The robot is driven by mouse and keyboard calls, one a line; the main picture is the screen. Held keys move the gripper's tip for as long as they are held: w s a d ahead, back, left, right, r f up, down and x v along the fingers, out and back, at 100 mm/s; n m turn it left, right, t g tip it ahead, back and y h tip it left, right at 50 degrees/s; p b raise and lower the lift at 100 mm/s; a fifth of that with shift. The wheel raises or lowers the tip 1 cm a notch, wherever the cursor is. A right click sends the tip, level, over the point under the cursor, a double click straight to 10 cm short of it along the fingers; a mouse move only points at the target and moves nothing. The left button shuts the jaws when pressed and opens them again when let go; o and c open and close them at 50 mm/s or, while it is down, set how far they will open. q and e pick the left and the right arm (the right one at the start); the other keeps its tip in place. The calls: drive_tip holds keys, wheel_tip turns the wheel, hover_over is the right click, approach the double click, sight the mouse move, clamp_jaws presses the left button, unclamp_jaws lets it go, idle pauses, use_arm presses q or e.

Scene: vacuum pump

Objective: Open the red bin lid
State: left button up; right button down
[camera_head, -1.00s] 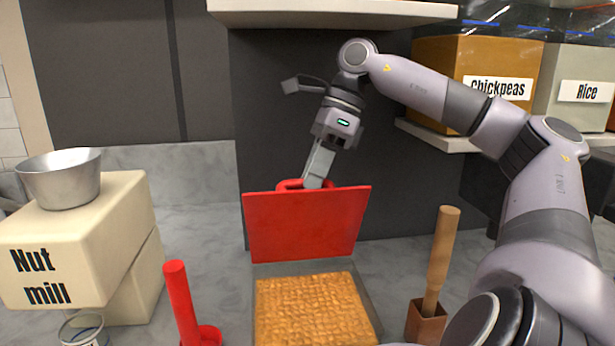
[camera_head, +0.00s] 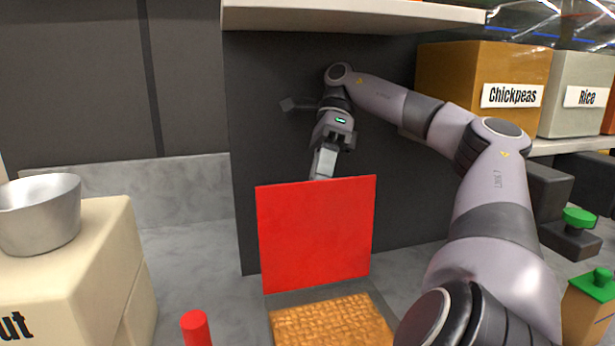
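The red lid (camera_head: 316,235) stands nearly upright at the back of the bin, its flat face toward me. The bin's open top shows golden, nut-like contents (camera_head: 333,322) in front of the lid; its grey rim (camera_head: 318,291) is partly visible. My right gripper (camera_head: 322,172) comes from above and behind the lid's top edge. Its fingertips and the lid's handle are hidden behind the lid, so I cannot see whether it grips. My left gripper is not in view.
A cream nut mill (camera_head: 75,265) with a metal bowl (camera_head: 40,215) stands at the left. A red upright handle (camera_head: 196,328) is in front. A shelf (camera_head: 350,15) hangs above. Chickpeas (camera_head: 480,80) and rice (camera_head: 580,95) boxes stand at upper right. A green-topped box (camera_head: 590,310) is at lower right.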

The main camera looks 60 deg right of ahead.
drive_tip(key=shift+w+d+f, duration=0.1)
drive_tip(key=shift+d+f, duration=0.05)
drive_tip(key=shift+f, duration=0.3)
drive_tip(key=c, duration=1.1)
unclamp_jaws()
drive_tip(key=shift+o, duration=0.2)
drive_tip(key=shift+d, duration=0.15)
drive_tip(key=shift+r, duration=0.15)
